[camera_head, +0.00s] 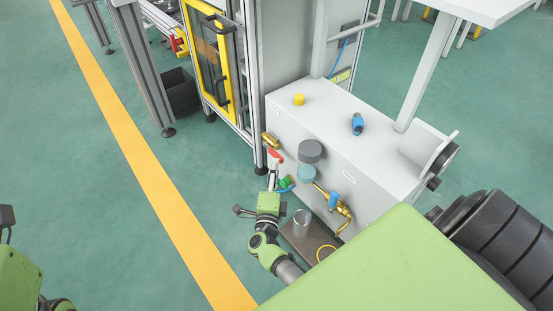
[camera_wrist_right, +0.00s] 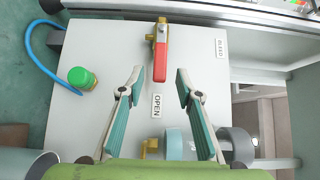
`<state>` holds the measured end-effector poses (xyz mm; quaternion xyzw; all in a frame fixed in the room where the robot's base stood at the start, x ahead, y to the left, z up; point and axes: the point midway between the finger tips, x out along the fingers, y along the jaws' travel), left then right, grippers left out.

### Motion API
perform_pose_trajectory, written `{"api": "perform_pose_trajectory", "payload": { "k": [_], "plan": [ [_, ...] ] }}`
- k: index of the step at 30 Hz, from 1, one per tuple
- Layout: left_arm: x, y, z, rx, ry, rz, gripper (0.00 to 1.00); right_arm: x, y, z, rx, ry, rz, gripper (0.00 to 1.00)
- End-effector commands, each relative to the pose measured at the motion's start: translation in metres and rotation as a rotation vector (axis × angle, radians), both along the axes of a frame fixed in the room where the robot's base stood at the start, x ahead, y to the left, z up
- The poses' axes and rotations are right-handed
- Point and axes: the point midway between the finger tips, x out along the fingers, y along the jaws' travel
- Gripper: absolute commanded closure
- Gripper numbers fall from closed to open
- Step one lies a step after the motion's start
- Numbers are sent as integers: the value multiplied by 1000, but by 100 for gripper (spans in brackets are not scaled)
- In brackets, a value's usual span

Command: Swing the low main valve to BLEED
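The main valve has a red lever handle (camera_wrist_right: 160,56) on a brass-coloured body, low on the front of the grey cabinet; the handle also shows in the head view (camera_head: 275,155). In the wrist view the lever points from its pivot toward the OPEN label (camera_wrist_right: 156,105). The BLEED label (camera_wrist_right: 221,48) is to the right of the lever. My right gripper (camera_wrist_right: 160,76) is open, its fingers on either side of the lever's free end with gaps visible; it shows in the head view too (camera_head: 273,177). My left gripper is only partly visible at the left edge.
A green knob (camera_wrist_right: 82,78) and blue hose (camera_wrist_right: 42,52) are left of the lever. Grey (camera_head: 310,151) and teal (camera_head: 307,173) round parts and brass fittings (camera_head: 342,209) stick out nearby. A metal cup (camera_head: 302,222) stands on a low plate below. Floor at left is clear.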

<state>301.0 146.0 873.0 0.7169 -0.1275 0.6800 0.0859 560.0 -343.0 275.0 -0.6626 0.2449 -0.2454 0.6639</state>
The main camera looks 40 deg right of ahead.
Motion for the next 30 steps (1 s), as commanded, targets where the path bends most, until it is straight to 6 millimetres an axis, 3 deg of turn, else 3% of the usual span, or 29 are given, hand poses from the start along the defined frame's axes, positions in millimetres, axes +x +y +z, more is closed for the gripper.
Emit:
{"api": "perform_pose_trajectory", "payload": {
  "k": [9,23,27,30],
  "plan": [
    [-5,-2,7,5,-63,4,56,42,-36,-2,-2,1,0,68],
    [-6,-2,12,6,-75,5,56,51,-44,0,-2,2,1,68],
    [-6,-3,12,6,-75,4,56,51,-44,0,-2,2,1,100],
    [-6,-2,12,6,-75,4,56,51,-44,0,-2,2,1,100]
  ]
}}
